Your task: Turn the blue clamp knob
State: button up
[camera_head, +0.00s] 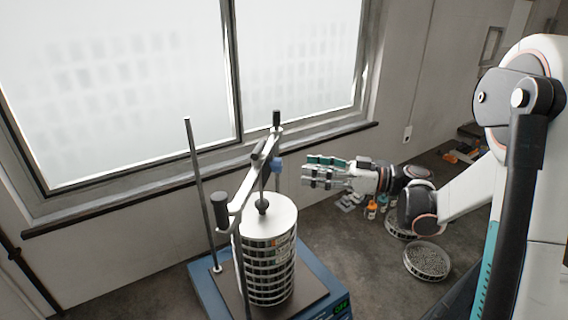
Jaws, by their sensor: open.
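The blue clamp knob (277,165) is a small blue piece on the far rod of the sieve shaker, near the right end of the clamp bar (243,188). The shaker's sieve stack (266,262) stands upright under the bar on a blue base (206,283). My gripper (308,172) is to the right of the knob and points left toward it. It is open and empty, with a visible gap between it and the knob in this view. Part of the knob is hidden by the rod and the clamp bar.
A second upright rod (200,190) rises at the left of the base. A round sieve dish with grey grains (427,261) lies on the bench to the right. The window wall is close behind the shaker.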

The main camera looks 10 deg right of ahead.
aim_at(277, 165)
jog(key=p+x, duration=0.1)
jog(key=x, duration=0.7)
jog(key=c, duration=1.1)
